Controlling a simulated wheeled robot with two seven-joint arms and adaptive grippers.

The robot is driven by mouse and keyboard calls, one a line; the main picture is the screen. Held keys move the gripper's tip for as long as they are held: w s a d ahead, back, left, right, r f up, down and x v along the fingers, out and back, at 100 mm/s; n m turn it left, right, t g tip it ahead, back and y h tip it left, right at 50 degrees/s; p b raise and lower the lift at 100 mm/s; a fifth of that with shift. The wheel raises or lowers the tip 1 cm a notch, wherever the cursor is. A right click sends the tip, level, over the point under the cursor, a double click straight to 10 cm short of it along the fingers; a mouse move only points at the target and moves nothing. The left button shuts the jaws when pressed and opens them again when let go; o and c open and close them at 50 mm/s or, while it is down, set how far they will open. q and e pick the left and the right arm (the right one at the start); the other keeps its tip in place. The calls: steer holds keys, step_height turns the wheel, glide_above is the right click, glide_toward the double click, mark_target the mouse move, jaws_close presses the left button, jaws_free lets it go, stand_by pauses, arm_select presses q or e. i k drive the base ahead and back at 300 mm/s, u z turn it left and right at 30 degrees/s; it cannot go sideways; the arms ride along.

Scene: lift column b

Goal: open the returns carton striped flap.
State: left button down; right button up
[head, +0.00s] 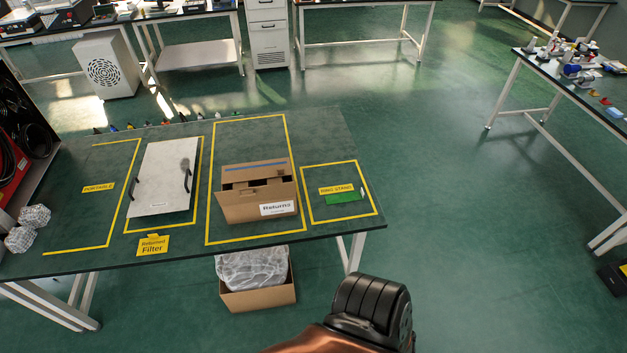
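The returns carton (257,205) is a brown cardboard box on the dark table, inside a yellow taped rectangle. A white "Returns" label (278,209) is on its front at the right. A flap with a blue stripe (255,169) lies across the far part of the carton's top. A notch and tab show near the middle of the top. I cannot tell whether the striped flap is fully closed. Neither gripper shows. A copper and black part of my arm is at the bottom, in front of the table and apart from the carton.
Left of the carton, a white panel with black handles (163,178) lies in its own taped area. Right of it is a green item (346,197) by a "Ring stand" label. An open box with clear wrap (257,295) stands under the table. Wrapped bundles (34,216) sit far left.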

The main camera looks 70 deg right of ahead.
mark_target(260, 170)
steer(key=k, duration=0.35)
steer(key=z, duration=0.85)
